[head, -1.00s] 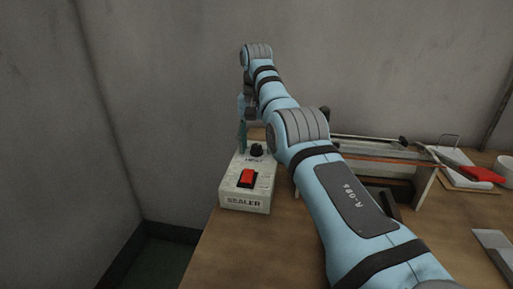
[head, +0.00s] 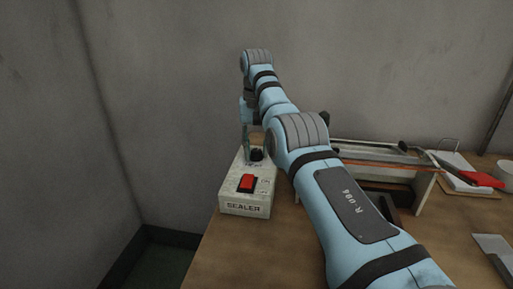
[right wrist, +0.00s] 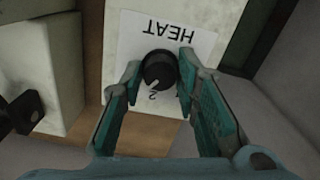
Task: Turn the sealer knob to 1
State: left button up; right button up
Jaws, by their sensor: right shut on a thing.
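The sealer box (head: 245,204) is a pale box marked SEALER at the table's left edge, with a red switch (head: 246,184) on its sloped face. Its black knob (head: 257,154) sits above the switch. In the right wrist view, the knob (right wrist: 159,70) is on a white HEAT label, its white mark turned toward the figure 2; other figures are mostly hidden. My right gripper (right wrist: 159,68) is shut on the knob, one teal finger on each side. In the head view, its fingers (head: 247,140) reach down at the knob. My left gripper is out of view.
Right of the box, behind my right arm, stands a long sealing device (head: 375,158). A red-handled tool (head: 484,179) and a white cup (head: 504,171) are farther right.

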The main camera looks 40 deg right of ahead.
jog(key=n, duration=0.2)
jog(key=shift+n, duration=0.4)
jog(key=n, duration=0.2)
jog(key=shift+n, duration=0.3)
jog(key=n, duration=0.3)
jog(key=shift+n, duration=0.3)
jog(key=n, duration=0.2)
jog(key=shift+n, duration=2.1)
